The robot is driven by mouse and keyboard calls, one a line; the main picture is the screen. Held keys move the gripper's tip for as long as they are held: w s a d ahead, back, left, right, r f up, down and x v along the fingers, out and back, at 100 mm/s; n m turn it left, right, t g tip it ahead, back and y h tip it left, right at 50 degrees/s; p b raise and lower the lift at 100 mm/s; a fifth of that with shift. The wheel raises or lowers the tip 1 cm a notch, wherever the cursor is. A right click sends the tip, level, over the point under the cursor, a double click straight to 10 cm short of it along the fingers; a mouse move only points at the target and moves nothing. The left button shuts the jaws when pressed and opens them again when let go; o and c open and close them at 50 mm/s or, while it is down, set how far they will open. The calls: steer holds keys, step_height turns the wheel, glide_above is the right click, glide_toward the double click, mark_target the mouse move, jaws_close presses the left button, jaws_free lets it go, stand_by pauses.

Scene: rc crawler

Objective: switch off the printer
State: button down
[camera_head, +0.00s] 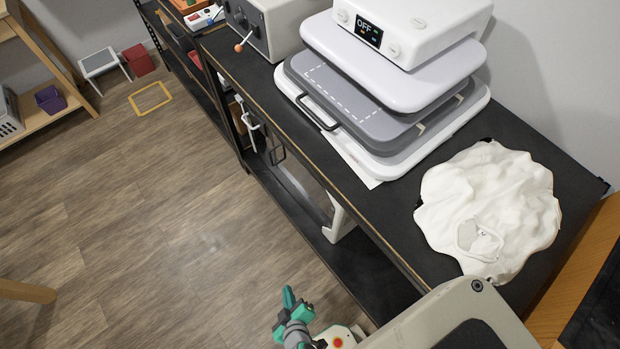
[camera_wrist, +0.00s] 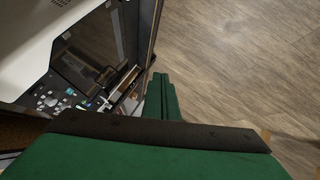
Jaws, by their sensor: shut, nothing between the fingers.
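A white layered machine (camera_head: 385,75) with a grey platen and front handle stands on the black worktop. Its display (camera_head: 368,30) reads "OFF". I cannot tell whether this is the printer. My gripper (camera_head: 290,298) is at the bottom of the head view, beside the worktop's front edge and apart from the machine. In the wrist view its green fingers (camera_wrist: 161,95) are together and empty. A white housing (camera_wrist: 35,35) with a dark panel shows at the left of the wrist view; I cannot tell which machine it belongs to.
A crumpled white cloth (camera_head: 490,205) lies on the worktop (camera_head: 400,225). A grey box with an orange-tipped lever (camera_head: 262,25) stands behind the machine. A lower shelf (camera_head: 365,270) runs beneath. The wood floor (camera_head: 150,220) to the left is mostly clear.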

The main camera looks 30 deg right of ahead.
steer(key=w+d+f+g+h, duration=0.35)
steer(key=w+d+h, duration=0.55)
steer(key=w, duration=0.4)
steer(key=w+r+m+g+h, duration=0.3)
steer(key=w+r+h, duration=0.65)
steer(key=r, duration=0.65)
steer(key=w+d+r+y, duration=0.1)
steer(key=w+d, duration=0.2)
steer(key=d, duration=1.1)
steer(key=shift+d+y, duration=0.3)
steer(key=shift+y, duration=0.05)
steer(key=shift+r, duration=0.1)
